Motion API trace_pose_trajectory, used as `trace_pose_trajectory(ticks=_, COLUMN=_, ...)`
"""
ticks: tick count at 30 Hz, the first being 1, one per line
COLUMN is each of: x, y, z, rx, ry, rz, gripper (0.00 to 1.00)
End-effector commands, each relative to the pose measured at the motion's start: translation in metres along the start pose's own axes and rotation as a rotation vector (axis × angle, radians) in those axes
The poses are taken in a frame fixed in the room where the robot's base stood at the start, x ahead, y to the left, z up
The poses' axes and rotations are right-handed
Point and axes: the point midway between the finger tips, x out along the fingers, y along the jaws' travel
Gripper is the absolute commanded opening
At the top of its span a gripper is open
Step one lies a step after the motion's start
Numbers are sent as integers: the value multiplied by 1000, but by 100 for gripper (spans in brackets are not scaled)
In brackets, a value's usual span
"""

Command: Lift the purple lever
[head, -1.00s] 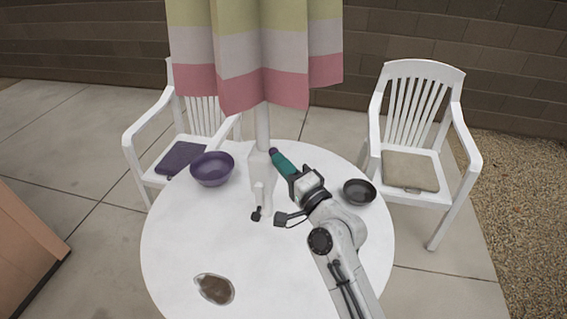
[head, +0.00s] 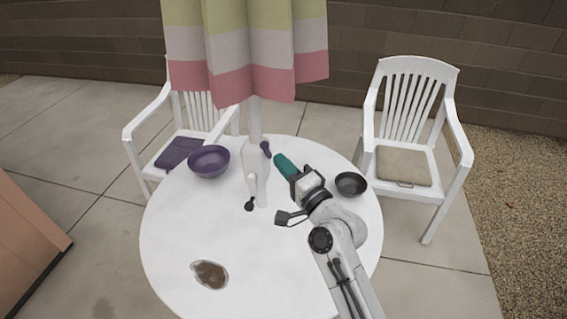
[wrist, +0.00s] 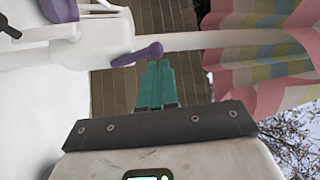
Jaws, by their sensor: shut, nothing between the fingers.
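The purple lever (head: 265,149), a short arm with a rounded knob, sticks out from the white umbrella pole (head: 254,122) above the table. It also shows in the wrist view (wrist: 138,54), joined to the white fitting at its left end. My gripper (head: 278,158) has teal fingers, shut together and empty. In the head view the fingertips are just right of the lever with a small gap. In the wrist view my gripper (wrist: 159,64) has its tips just under the knob; whether they touch it I cannot tell.
A black crank handle (head: 249,206) is on the pole's lower housing. The striped umbrella cloth (head: 245,50) hangs above. White chairs (head: 411,130) stand behind.

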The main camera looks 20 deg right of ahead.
Motion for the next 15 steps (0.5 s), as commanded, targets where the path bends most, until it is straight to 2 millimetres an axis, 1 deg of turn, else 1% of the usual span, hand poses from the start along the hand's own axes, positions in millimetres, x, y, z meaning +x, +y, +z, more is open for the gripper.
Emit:
trace_pose_trajectory(ticks=1, x=-10, y=2, z=0, rx=0, ry=1, rz=0, gripper=0)
trace_pose_trajectory(ticks=12, x=-72, y=0, z=1, rx=1, ry=0, rz=3, gripper=0)
trace_pose_trajectory(ticks=15, x=-86, y=-2, z=0, rx=1, ry=1, rz=3, gripper=0)
